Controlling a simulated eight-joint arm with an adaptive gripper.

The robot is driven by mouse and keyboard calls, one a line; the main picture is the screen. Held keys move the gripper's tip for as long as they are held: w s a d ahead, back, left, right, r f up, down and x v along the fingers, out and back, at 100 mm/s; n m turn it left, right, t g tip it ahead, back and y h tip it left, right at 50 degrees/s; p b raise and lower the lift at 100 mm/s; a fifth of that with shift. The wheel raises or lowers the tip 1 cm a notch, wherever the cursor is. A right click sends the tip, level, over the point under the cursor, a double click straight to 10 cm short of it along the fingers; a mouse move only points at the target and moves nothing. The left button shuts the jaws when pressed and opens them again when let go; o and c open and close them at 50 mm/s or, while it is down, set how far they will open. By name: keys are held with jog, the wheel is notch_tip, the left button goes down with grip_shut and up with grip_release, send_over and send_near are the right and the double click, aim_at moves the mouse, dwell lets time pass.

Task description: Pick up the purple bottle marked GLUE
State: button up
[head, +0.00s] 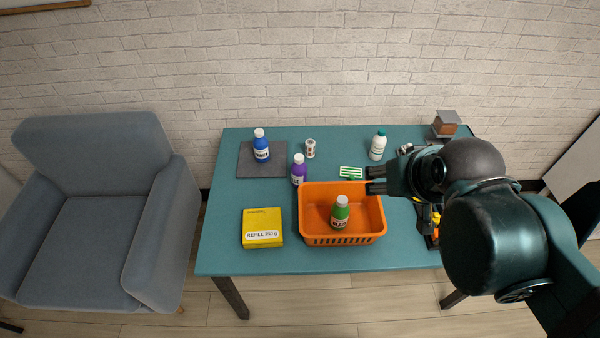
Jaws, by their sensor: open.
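A purple bottle (299,169) with a white cap stands upright on the teal table (220,222). It is just behind the left back corner of the orange basket; its label is too small to read. My gripper (375,180) is open and empty. It comes in from the right, fingers pointing left, over the basket's right back corner. It is apart from the purple bottle, with a wide gap to the right of it.
The orange basket (314,240) holds a green bottle (340,212). A blue bottle (261,146) stands on a grey mat (250,170). A white bottle (378,145), a small jar (310,148), a green-white item (351,172) and a yellow box (262,222) are also on the table.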

jog(key=shift+o, duration=0.5)
jog(key=shift+w, duration=0.1)
jog(key=m+g, duration=0.5)
jog(key=m, duration=0.2)
send_over(299, 157)
jog(key=s+d, duration=0.6)
jog(key=d, duration=0.1)
notch_tip(299, 157, down, 11)
jog(key=w+a+f, duration=0.2)
jog(key=f, duration=0.1)
jog(key=w+a+f+m+g, duration=0.1)
jog(key=w+a+f, duration=0.1)
jog(key=f, duration=0.2)
jog(key=w+a+f+m+g, duration=0.1)
jog(key=a+f, duration=0.1)
jog(key=f, duration=0.2)
jog(key=shift+w+a+f, duration=0.25)
jog(key=shift+w+a, duration=0.05)
jog(key=shift+w, duration=0.1)
jog(key=shift+w+a+f+m, duration=0.1)
jog(key=shift+a+f+m, duration=0.2)
jog(key=shift+f, duration=0.2)
jog(key=shift+f, duration=1.3)
